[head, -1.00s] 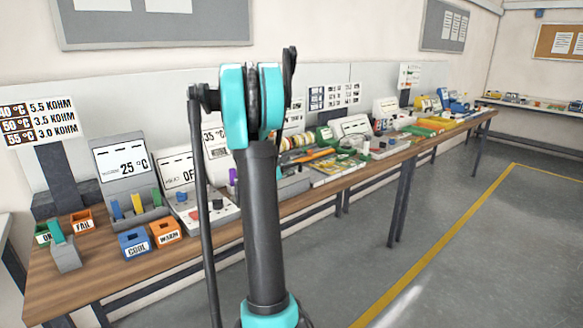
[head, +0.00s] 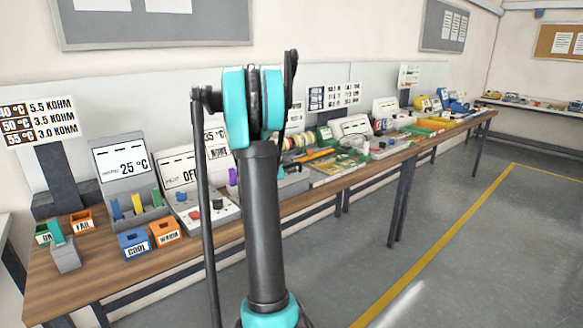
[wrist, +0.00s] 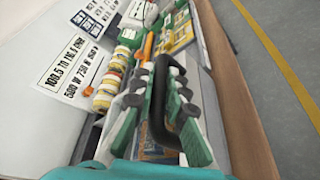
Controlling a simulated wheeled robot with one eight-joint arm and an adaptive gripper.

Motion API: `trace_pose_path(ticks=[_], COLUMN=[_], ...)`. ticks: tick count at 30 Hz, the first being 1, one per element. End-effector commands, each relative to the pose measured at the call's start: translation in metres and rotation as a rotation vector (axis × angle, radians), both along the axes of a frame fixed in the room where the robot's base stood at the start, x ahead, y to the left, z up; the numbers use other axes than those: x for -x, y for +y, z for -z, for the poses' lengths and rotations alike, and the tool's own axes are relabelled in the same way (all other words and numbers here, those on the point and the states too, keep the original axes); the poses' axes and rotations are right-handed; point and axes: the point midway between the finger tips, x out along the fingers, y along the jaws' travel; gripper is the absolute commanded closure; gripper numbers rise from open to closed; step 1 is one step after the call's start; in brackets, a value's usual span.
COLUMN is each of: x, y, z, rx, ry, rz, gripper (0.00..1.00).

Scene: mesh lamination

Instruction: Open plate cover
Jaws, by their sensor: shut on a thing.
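In the wrist view, my gripper (wrist: 170,70) reaches down over the bench with its green and grey fingers closed around a dark arched handle (wrist: 157,115). The fingers hide part of the handle. A grey device (wrist: 214,115) lies beneath, with a blue patch showing between the fingers. The handle seems to belong to the plate cover, but the cover's outline and how far it is raised cannot be told. In the head view, my own arm hides the gripper and the handle.
A long wooden bench (head: 105,278) carries several devices and small bins along the wall. In the wrist view, coloured rolls (wrist: 107,90) and a white sign (wrist: 78,72) stand left of my gripper. The floor (head: 470,265) in front of the bench is clear.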

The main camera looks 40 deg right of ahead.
Motion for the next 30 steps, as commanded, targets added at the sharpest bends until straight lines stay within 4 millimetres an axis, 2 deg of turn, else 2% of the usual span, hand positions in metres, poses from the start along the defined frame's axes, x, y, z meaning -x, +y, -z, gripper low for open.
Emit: trace_pose_path(ticks=[7,11,14,24,30], x=[-0.003,-0.017,-0.038,-0.134,-0.181], y=[0.001,0.002,0.004,0.012,0.016], z=[0.000,0.001,0.001,0.001,0.001], rx=[-0.001,-0.001,-0.001,0.000,-0.001], ry=[0.000,0.000,0.000,0.000,0.000], rz=[0.001,-0.001,-0.003,-0.004,-0.003], gripper=[1.00,1.00,1.00,1.00,1.00])
